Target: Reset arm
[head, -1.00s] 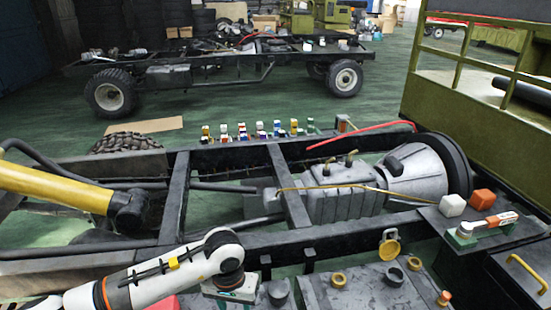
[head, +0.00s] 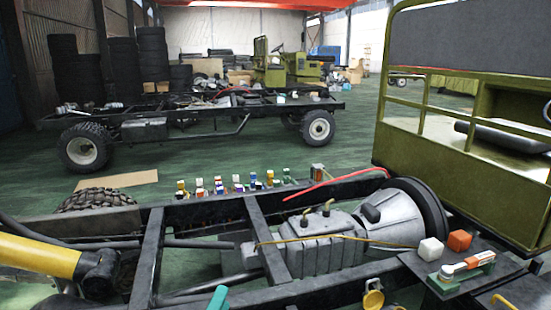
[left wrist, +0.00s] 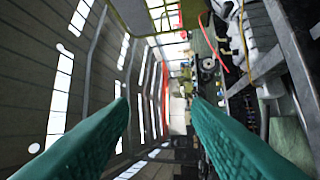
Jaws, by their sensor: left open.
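My left gripper shows only as a teal fingertip (head: 217,298) at the bottom edge of the head view, in front of the near chassis frame (head: 150,255). That view looks across the hall, with the roof on the left and the chassis parts on the right. My right gripper is not in view.
The near chassis carries a grey engine and gearbox (head: 325,245). A white cube (head: 431,250), an orange cube (head: 459,241) and a white-orange tool (head: 467,265) lie on a dark plate at right. Several small coloured items stand along the far rail. An olive cab frame (head: 450,165) rises at right.

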